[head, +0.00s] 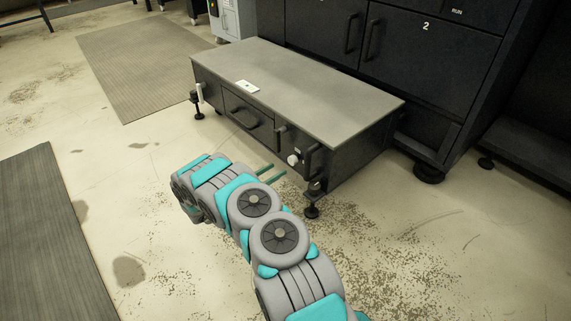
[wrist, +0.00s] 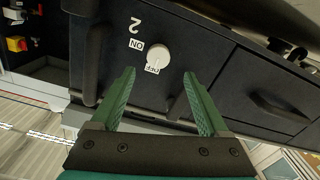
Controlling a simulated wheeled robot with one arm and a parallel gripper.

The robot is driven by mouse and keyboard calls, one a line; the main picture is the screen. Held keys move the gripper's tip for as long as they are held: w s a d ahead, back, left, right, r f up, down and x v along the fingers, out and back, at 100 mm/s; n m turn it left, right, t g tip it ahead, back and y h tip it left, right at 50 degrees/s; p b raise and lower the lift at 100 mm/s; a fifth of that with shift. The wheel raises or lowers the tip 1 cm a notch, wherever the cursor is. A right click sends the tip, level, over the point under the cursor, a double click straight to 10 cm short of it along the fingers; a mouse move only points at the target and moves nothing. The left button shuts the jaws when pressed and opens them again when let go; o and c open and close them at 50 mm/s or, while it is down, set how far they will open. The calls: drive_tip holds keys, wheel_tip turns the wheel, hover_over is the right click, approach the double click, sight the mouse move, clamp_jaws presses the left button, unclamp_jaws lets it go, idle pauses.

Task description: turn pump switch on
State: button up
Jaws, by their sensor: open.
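The pump switch is a white round knob (wrist: 158,57) on the dark front of a low cabinet (head: 330,100), with ON and OFF labels beside it and a 2 above. In the wrist view its white pointer mark is hard to read. The knob also shows in the head view (head: 293,160), near the right end of the front. My gripper (wrist: 160,85) is open and empty, its green fingers pointing at the panel. The knob appears between and beyond the fingertips, apart from them. In the head view the fingers (head: 272,172) are just left of and below the knob.
A dark vertical handle (wrist: 94,65) stands close left of the knob in the wrist view. A drawer with a handle (head: 243,118) is further left in the head view. Large black cabinets (head: 440,75) stand behind. The floor in front is open, with a mat (head: 45,240) at left.

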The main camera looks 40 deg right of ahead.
sight(291, 162)
drive_tip(key=shift+w+d+b, duration=0.2)
drive_tip(key=shift+d+b, duration=0.4)
drive_tip(key=shift+d, duration=3.25)
clamp_jaws()
